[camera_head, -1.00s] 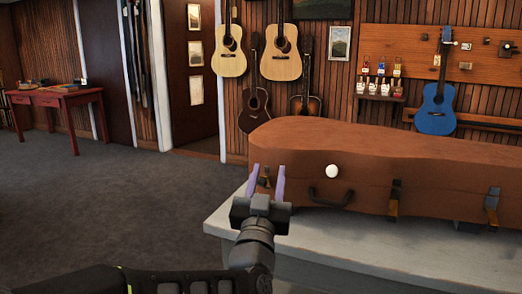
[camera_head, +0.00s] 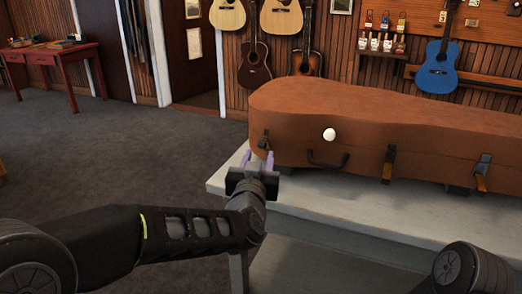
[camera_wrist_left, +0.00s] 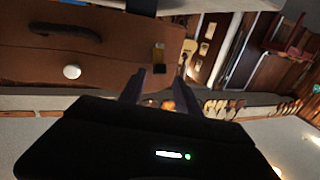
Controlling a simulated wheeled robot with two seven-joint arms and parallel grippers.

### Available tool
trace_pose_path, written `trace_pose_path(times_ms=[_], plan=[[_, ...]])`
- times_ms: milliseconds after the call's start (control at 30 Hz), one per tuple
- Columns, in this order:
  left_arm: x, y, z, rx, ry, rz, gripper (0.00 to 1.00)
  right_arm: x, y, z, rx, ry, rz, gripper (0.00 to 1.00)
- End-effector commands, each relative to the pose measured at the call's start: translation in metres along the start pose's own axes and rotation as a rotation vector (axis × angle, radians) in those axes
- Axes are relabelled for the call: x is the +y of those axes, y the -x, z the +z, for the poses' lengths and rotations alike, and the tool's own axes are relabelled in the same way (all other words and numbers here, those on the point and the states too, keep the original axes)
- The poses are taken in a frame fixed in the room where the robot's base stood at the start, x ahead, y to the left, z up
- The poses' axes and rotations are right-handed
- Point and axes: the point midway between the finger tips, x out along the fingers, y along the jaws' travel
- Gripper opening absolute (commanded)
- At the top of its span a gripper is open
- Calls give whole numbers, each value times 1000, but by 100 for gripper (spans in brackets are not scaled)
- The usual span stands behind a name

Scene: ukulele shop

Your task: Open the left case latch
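The brown instrument case (camera_head: 360,125) lies closed on a pale table. Its left latch (camera_head: 264,140) sits on the front side near the left end, small and partly hidden by my gripper. My left gripper (camera_head: 258,158) is just in front of and below that latch, with its purple fingers apart. In the left wrist view the fingers (camera_wrist_left: 158,85) are spread with nothing between them. The latch (camera_wrist_left: 158,55) shows beyond their tips, apart from them. Whether the latch is fastened I cannot tell. My right gripper is out of view.
The case also has a round white knob (camera_head: 329,135), a dark handle (camera_head: 328,161), a middle latch (camera_head: 389,164) and a right latch (camera_head: 483,173). The pale table (camera_head: 340,205) has bare room along its front edge. The floor at left is open.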

Motion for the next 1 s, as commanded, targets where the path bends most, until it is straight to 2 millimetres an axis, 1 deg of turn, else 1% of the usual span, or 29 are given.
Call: trace_pose_path(times_ms=[33,100,200,300,400,633,1000], plan=[[-1,-9,1,0,-1,-2,39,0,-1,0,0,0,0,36],[-1,-20,1,0,-2,-1,39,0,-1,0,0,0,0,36],[0,-34,0,1,-1,-1,39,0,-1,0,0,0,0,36],[-1,-42,0,1,0,-1,39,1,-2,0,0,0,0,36],[-1,-46,0,0,0,0,39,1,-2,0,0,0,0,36],[-1,-46,0,1,0,0,39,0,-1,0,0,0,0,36],[-1,-46,0,1,0,0,9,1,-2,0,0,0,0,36]])
